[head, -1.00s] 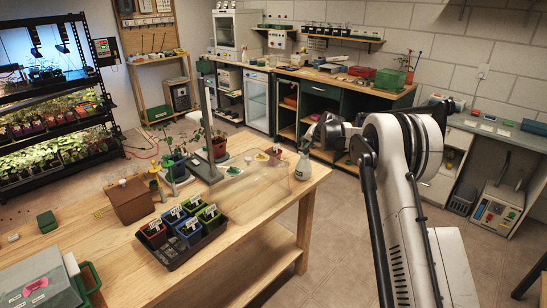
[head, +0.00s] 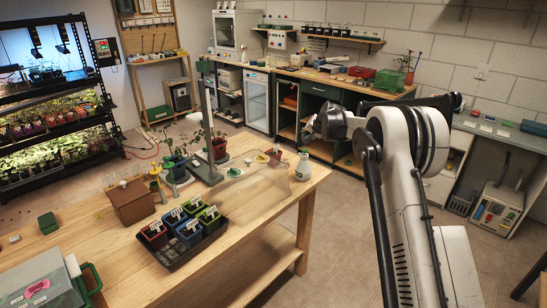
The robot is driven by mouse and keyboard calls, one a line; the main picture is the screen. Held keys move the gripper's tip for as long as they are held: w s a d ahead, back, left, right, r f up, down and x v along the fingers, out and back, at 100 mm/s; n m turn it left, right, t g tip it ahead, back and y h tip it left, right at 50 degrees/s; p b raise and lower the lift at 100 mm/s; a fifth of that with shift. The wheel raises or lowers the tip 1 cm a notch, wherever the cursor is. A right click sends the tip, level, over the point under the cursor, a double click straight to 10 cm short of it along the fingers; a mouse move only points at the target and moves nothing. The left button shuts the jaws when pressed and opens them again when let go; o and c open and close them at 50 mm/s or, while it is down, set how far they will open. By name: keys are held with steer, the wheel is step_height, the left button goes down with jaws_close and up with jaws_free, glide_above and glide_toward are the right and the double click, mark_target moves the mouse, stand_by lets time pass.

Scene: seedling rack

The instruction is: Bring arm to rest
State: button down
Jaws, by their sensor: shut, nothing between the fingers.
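My arm (head: 405,215) rises from the lower right, white with black joints and a dark hose along its left side. It stands in front of the floor right of the wooden bench. A dark rounded part of my arm (head: 330,122) shows left of the large joint. A long dark part (head: 435,102) shows behind that joint and reaches to the right. I cannot make out the gripper's fingers among these parts. No object is seen held by the arm.
The wooden bench (head: 262,226) at left carries a black tray (head: 172,252) of labelled pots, a brown box (head: 130,200), plants and a spray bottle (head: 303,166). A green cabinet counter (head: 318,82) stands behind. Floor between bench and arm is clear.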

steer(key=shift+r, duration=1.1)
steer(key=shift+s+r, duration=0.1)
steer(key=shift+r, duration=0.05)
steer(key=s+r+n, duration=0.1)
steer(key=s+r, duration=0.5)
steer(key=s, duration=0.4)
steer(key=s+a+r+n+h, duration=0.1)
steer(key=s+r, duration=0.5)
steer(key=s, duration=0.5)
steer(key=s+r+n, duration=0.1)
steer(key=s+r, duration=0.5)
steer(key=s, duration=0.4)
steer(key=s+f+n+g+h, duration=0.1)
steer(key=s+f, duration=0.1)
steer(key=s, duration=1.8)
steer(key=s+f, duration=0.4)
steer(key=s, duration=0.4)
steer(key=s+f+n+h+b, duration=0.1)
steer(key=s+f, duration=0.4)
steer(key=s, duration=0.4)
steer(key=shift+d+f, duration=0.15)
steer(key=shift+d, duration=0.3)
